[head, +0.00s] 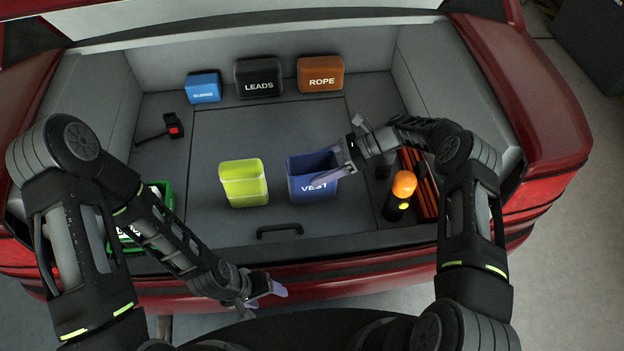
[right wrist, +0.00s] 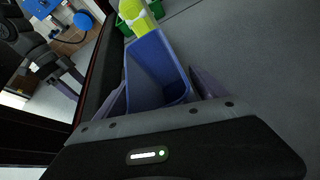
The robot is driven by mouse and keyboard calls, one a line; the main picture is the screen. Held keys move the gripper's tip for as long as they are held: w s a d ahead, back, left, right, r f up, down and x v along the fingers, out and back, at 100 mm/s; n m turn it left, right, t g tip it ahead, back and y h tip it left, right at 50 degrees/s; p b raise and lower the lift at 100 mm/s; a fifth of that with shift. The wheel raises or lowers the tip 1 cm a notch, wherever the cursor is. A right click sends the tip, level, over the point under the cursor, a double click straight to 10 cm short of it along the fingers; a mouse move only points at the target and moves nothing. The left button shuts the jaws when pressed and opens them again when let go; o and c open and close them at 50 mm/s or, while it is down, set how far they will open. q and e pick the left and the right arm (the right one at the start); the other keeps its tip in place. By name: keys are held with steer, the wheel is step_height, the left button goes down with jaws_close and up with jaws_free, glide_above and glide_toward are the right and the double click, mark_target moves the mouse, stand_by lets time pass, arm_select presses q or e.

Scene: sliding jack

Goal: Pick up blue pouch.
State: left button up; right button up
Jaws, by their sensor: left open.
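A dark blue open-topped pouch marked VEST (head: 300,182) stands on the trunk floor, right of the yellow-green one. A lighter blue pouch (head: 203,88), its label too small to read surely, sits by the back wall. My right gripper (head: 335,172) is at the right side of the VEST pouch. In the right wrist view, its fingers lie on either side of the VEST pouch (right wrist: 152,72), close to its walls; whether they grip it cannot be told. My left gripper (head: 268,290) is open and empty, in front of the trunk's edge.
A yellow-green open container (head: 243,185) stands left of the VEST pouch. LEADS (head: 259,80) and ROPE (head: 321,75) pouches line the back. A green crate (head: 160,205) is at left. An orange-topped flashlight (head: 402,190) is at right. A handle (head: 280,231) lies near the front.

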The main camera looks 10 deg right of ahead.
steer(key=c, duration=1.5)
steer(key=shift+r, duration=0.15)
step_height(320, 180, up, 10)
steer(key=shift+f+b, duration=0.1)
steer(key=shift+b, duration=0.75)
steer(key=shift+f, duration=0.2)
